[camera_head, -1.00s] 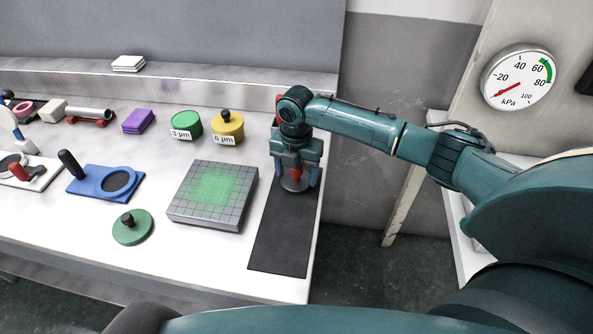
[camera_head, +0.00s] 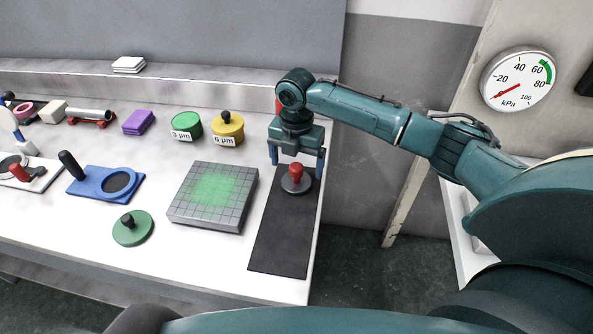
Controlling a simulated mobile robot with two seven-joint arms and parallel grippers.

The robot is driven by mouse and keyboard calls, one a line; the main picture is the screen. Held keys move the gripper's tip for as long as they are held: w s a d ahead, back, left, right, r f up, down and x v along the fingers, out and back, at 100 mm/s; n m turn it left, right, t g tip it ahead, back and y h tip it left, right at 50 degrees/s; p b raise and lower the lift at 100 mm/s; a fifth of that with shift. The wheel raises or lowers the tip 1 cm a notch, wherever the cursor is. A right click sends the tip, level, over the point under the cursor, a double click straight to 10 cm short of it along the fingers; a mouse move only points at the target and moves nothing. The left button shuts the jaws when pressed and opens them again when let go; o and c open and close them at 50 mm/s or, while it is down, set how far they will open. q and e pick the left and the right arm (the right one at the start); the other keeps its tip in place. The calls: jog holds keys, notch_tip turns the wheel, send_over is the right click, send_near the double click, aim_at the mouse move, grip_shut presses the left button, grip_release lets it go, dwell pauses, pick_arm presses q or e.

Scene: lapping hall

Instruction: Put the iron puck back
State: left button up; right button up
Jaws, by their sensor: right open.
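The iron puck (camera_head: 297,186), a dark grey disc with a red knob, sits upright near the far end of the black mat (camera_head: 279,243) at the table's right side. My right gripper (camera_head: 297,166) is above and just behind the puck, its fingers apart on either side of the red knob and clear of it. It is open and empty. My left gripper is not in view.
The grey grid plate (camera_head: 207,222) with a green patch lies left of the mat. A green puck (camera_head: 132,228), blue holder (camera_head: 88,182), green tin (camera_head: 187,124), yellow tin (camera_head: 228,128) and purple block (camera_head: 139,122) stand further left. The table's right edge borders the mat.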

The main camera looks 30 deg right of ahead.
aim_at(296, 165)
notch_tip(296, 165, up, 8)
jog(key=shift+r, duration=0.1)
dwell(0.6)
